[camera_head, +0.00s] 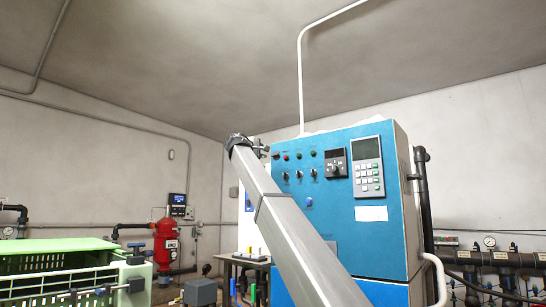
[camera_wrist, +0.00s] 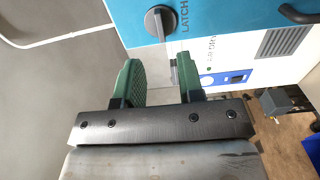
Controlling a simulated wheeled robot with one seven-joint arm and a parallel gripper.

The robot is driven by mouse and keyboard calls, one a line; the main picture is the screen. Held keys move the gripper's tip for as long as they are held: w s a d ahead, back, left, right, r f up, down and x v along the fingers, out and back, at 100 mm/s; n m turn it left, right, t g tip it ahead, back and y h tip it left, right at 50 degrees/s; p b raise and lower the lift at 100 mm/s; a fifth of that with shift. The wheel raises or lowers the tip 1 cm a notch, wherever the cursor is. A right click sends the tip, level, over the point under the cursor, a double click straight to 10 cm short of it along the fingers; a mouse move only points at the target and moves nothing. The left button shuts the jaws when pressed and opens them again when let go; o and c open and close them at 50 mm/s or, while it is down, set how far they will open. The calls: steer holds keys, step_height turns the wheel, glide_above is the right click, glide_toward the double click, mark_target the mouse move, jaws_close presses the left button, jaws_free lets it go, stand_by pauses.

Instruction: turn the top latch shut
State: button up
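In the wrist view, a dark grey round latch knob (camera_wrist: 160,22) with a raised bar sits on a blue panel, beside the sideways word "LATCH". My gripper (camera_wrist: 160,80) has two green fingers, spread apart with nothing held between them. The knob lies beyond the fingertips, apart from them. A small grey metal piece (camera_wrist: 174,73) shows by the right finger; I cannot tell what it belongs to. In the head view, my arm reaches up to the upper left edge of the blue cabinet (camera_head: 400,236). The gripper's fingers and the latch cannot be made out there.
The wrist view also shows a dark handle (camera_wrist: 298,14), a white panel with a blue display (camera_wrist: 226,78) and a vent grille (camera_wrist: 285,41). In the head view, a green crate (camera_head: 60,245) and a red tank (camera_head: 165,243) stand at left. Dark pipes (camera_head: 490,257) run at right.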

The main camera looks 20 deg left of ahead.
mark_target(274, 155)
steer(key=x, duration=0.7)
steer(key=shift+w+d, duration=0.15)
steer(key=shift+w, duration=0.2)
jaws_close()
